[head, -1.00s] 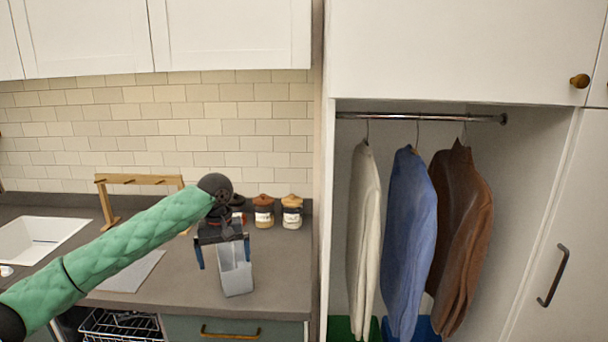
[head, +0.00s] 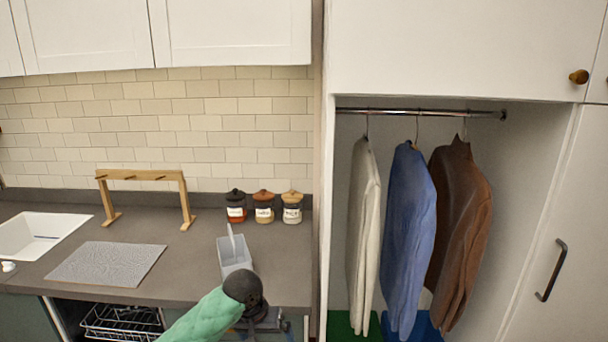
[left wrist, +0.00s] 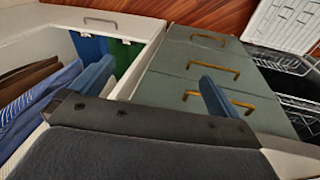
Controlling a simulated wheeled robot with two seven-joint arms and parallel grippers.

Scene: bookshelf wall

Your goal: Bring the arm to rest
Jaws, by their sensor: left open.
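My left arm comes in from the bottom of the head view, and my left gripper (head: 264,325) is low in front of the counter's front edge, partly cut off by the frame. In the left wrist view my left gripper (left wrist: 158,85) shows two blue fingers spread wide with nothing between them. Beyond the fingers are green drawer fronts and the floor. My right gripper is not in view.
A grey container (head: 234,257) with a light utensil stands on the counter (head: 190,262) just beyond the gripper. Three jars (head: 264,207), a wooden rack (head: 145,176) and a grey mat (head: 107,263) are there too. Clothes (head: 408,240) hang at right. An open dishwasher (left wrist: 285,75) shows.

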